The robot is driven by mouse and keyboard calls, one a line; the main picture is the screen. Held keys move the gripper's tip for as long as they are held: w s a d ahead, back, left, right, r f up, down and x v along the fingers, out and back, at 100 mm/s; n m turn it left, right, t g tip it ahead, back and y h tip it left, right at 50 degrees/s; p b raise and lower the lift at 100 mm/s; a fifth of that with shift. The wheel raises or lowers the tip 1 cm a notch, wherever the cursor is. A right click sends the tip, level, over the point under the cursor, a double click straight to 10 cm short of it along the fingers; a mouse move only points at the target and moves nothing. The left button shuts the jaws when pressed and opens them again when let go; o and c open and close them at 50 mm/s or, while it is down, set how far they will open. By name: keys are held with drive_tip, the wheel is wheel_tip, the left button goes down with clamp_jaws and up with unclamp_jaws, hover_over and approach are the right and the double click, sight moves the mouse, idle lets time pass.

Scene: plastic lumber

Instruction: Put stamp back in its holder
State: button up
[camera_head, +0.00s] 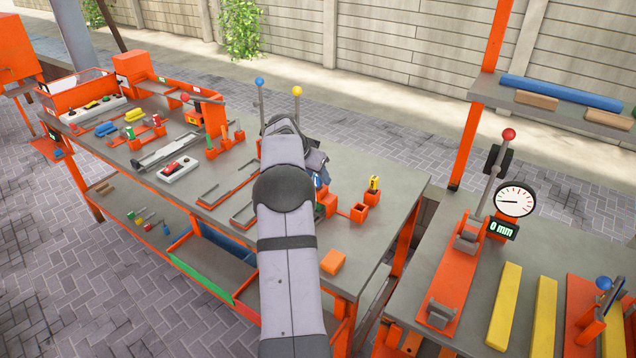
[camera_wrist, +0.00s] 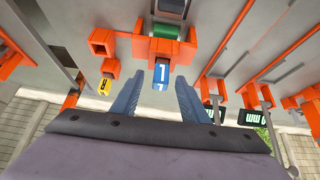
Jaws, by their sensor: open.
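A blue stamp marked "1" (camera_wrist: 160,78) stands at an orange block (camera_wrist: 160,50) and lies between the fingertips of my open gripper (camera_wrist: 159,90) in the wrist view. Gaps show on both sides of it. A yellow stamp (camera_wrist: 104,87) sits in an orange holder (camera_wrist: 111,68) to the left; it also shows in the head view (camera_head: 374,183). A square orange holder (camera_wrist: 103,42) beside it looks empty and also shows in the head view (camera_head: 358,212). In the head view my gripper (camera_head: 319,168) is mostly hidden by my arm, with a bit of the blue stamp (camera_head: 316,180) visible.
A green-topped part (camera_wrist: 167,33) adjoins the orange block. Orange clamps with grey levers (camera_wrist: 250,75) stand close on the right in the wrist view. An orange block (camera_head: 333,262) lies near the bench's front edge. The grey bench top (camera_head: 395,200) is clear at its right end.

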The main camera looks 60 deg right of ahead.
drive_tip(key=shift+x, duration=1)
drive_tip(key=shift+c, duration=0.3)
clamp_jaws()
drive_tip(key=shift+r, duration=0.1)
